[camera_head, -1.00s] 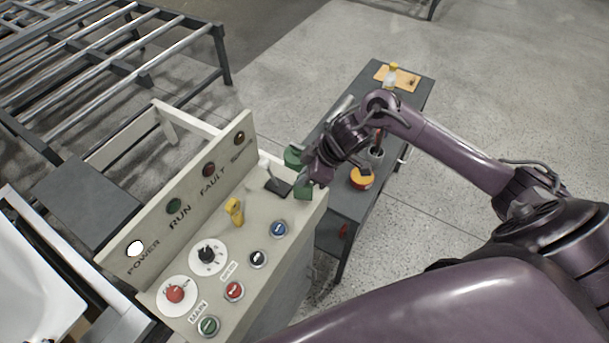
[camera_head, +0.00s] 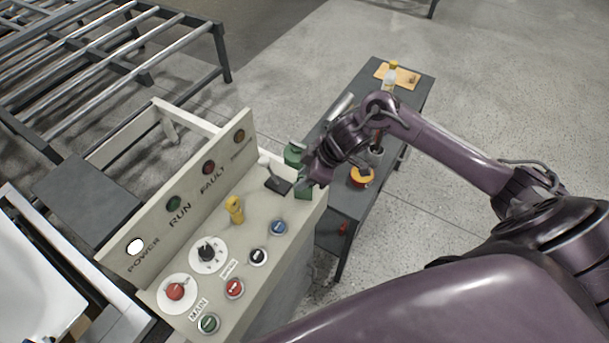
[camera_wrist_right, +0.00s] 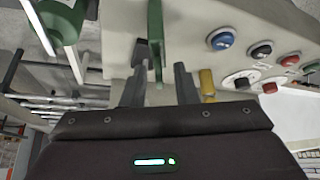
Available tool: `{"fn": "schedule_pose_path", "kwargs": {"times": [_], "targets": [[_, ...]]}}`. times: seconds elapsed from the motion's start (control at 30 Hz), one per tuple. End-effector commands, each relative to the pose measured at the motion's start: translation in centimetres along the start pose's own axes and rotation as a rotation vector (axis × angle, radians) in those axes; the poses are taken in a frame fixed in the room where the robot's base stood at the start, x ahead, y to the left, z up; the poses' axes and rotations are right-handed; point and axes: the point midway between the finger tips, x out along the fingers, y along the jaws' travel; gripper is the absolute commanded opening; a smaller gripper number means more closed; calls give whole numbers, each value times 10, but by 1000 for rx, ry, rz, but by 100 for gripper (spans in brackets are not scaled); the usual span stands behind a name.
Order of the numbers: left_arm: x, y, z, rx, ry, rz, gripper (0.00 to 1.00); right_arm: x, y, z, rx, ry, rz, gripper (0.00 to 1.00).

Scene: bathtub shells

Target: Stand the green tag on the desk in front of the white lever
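The green tag (camera_head: 304,192) is at the right edge of the beige control desk, by my right gripper (camera_head: 307,179). In the right wrist view, the upright green tag (camera_wrist_right: 155,35) shows edge-on between the two spread fingers of my right gripper (camera_wrist_right: 159,72), with a gap on each side. The gripper is open. The white lever (camera_head: 264,162) rises from a black base (camera_head: 278,185) on the desk, just left of the tag in the head view. Whether the tag's foot rests on the desk is hard to tell. My left gripper is out of view.
The desk (camera_head: 262,215) carries a yellow switch (camera_head: 235,208), dials and several coloured buttons. A green container (camera_head: 293,154) stands behind the gripper. A dark side table (camera_head: 345,212) holds an orange-yellow item (camera_head: 361,176) and a bottle (camera_head: 390,77).

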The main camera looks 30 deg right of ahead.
Motion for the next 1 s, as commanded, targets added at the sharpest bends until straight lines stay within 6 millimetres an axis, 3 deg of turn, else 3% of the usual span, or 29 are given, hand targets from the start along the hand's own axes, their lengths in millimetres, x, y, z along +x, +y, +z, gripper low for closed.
{"fn": "schedule_pose_path", "kwargs": {"times": [0.6, 1.0], "targets": [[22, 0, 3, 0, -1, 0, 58, -109, 1, 1, -2, 0, 3, 27], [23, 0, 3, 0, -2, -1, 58, -121, 0, -1, 0, 1, 0, 27]]}}
